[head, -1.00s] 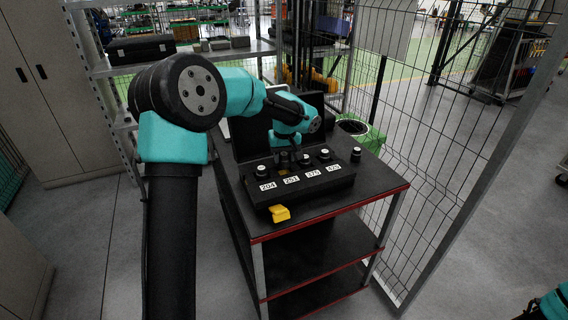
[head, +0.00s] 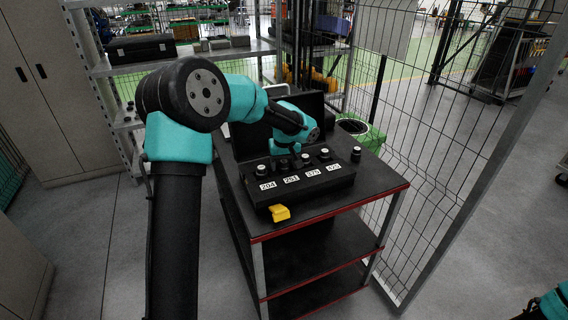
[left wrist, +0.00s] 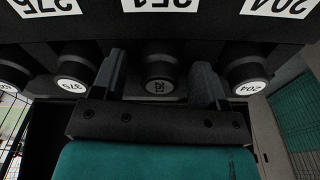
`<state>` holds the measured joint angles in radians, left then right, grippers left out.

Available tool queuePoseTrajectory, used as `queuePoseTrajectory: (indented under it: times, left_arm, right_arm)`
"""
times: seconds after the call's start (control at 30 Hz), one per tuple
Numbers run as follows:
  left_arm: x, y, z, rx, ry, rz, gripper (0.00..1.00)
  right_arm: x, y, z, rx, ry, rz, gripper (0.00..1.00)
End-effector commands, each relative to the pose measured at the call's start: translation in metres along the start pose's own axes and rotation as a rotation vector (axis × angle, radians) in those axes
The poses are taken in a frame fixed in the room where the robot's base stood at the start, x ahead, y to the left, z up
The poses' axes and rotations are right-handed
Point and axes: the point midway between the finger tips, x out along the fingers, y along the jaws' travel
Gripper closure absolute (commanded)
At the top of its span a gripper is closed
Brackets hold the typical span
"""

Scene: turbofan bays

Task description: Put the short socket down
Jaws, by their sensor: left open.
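The black socket tray (head: 310,184) stands on the cart with a row of round black sockets behind white number labels. The 251 socket (left wrist: 160,86) is upright at its own label in the left wrist view. My left gripper (left wrist: 158,80) is open, with one finger on each side of this socket; I cannot tell whether they touch it. In the head view, my left gripper (head: 285,154) is small and dark over the row. The 204 socket (left wrist: 248,80) and 275 socket (left wrist: 72,82) stand on either side, outside the fingers. The seat under the 251 socket is hidden.
Another dark socket (head: 356,154) stands at the tray's right end. A yellow object (head: 279,212) lies at the tray's front edge. A wire fence (head: 440,150) rises close to the cart's right.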

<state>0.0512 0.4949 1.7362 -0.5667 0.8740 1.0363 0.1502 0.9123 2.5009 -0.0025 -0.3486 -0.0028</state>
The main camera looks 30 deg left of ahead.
Motion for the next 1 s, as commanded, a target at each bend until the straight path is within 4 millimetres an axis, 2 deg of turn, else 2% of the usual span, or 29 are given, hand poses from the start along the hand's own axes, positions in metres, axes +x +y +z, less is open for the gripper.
queuePoseTrajectory:
  times: [0.27, 0.43, 0.8, 1.0]
  left_arm:
    - [-0.003, 0.0, 0.0, 0.0, 0.001, 0.001, 0.33]
    - [-0.017, 0.0, -0.001, 0.0, 0.001, 0.001, 0.33]
    - [-0.083, 0.001, -0.001, 0.0, 0.003, 0.003, 0.33]
    - [-0.113, 0.0, -0.001, 0.0, 0.002, 0.002, 0.33]
  right_arm:
    - [0.0, 0.0, 0.0, 0.0, 0.0, 0.0, 0.57]
    - [0.0, 0.0, 0.0, 0.0, 0.0, 0.0, 0.57]
    - [0.0, 0.0, 0.0, 0.0, 0.0, 0.0, 0.57]
    - [0.0, 0.0, 0.0, 0.0, 0.0, 0.0, 0.57]
